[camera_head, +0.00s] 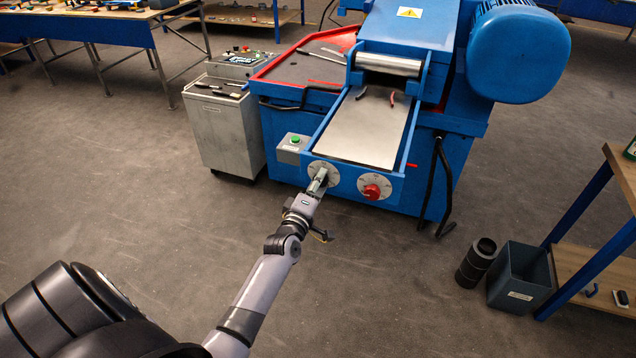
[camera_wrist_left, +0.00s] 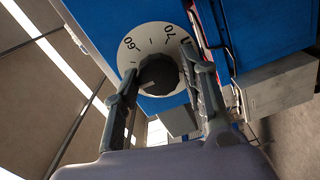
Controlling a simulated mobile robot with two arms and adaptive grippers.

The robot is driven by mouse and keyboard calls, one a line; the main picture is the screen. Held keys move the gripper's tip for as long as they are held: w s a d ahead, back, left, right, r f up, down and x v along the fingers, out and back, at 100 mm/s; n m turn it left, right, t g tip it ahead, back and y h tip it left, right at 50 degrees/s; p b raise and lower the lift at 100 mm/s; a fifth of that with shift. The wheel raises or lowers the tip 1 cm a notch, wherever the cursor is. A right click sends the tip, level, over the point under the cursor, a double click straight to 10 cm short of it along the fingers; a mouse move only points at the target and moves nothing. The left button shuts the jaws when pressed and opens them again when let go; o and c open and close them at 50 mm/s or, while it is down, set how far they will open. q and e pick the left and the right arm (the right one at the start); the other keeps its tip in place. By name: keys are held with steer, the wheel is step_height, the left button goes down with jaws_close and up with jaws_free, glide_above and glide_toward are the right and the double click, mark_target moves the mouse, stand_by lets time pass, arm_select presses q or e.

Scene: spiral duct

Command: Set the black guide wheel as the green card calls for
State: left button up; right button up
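The black guide wheel (camera_wrist_left: 160,76) sits at the centre of a white dial (camera_wrist_left: 148,42) marked with 60 and 70 in the left wrist view. The dial also shows in the head view (camera_head: 322,172), on the blue machine's front at left. My left gripper (camera_head: 320,181) reaches it from the front. Its two fingers (camera_wrist_left: 160,62) lie on either side of the wheel; I cannot tell whether they press on it. The wheel's setting is unclear. I cannot make out a green card for certain; a green-edged item (camera_head: 631,148) is cut off at the right edge. My right gripper is out of view.
A red knob (camera_head: 372,191) on a second dial is to the right of the wheel. A grey box with a green button (camera_head: 295,140) is to the left. A grey cabinet (camera_head: 222,130) stands left of the machine. A bin (camera_head: 520,277) and black duct (camera_head: 476,262) stand on the floor at right.

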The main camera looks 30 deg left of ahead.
arm_select(q)
steer(key=o, duration=0.3)
steer(key=shift+s, duration=0.1)
steer(key=v, duration=1.1)
steer(key=shift+s+d, duration=0.2)
steer(key=shift+s, duration=0.2)
steer(key=s+d+f+m+g+h+b, duration=0.1)
steer(key=s+d+f+m+g, duration=0.25)
steer(key=f, duration=0.85)
steer(key=s+d+f+m+g+h+b, duration=0.1)
steer(key=s+d+f+m+g+h, duration=0.2)
steer(key=f, duration=0.9)
steer(key=s+d+f+m+g+b, duration=0.15)
steer(key=s+d+f+m, duration=0.3)
steer(key=f, duration=0.75)
steer(key=s+f+m+g, duration=0.3)
steer(key=s+f, duration=0.3)
steer(key=s, duration=0.4)
steer(key=s+f+m+g+b, duration=0.1)
steer(key=s+f+m+g, duration=0.1)
steer(key=s+f, duration=0.4)
steer(key=s+f+m+g+b, duration=0.1)
steer(key=s+f+m+g, duration=0.2)
steer(key=s, duration=1.1)
step_height(320, 180, down, 3)
steer(key=shift+d+f+m+g, duration=0.25)
steer(key=shift+d+m+g, duration=0.05)
steer(key=shift+m, duration=0.5)
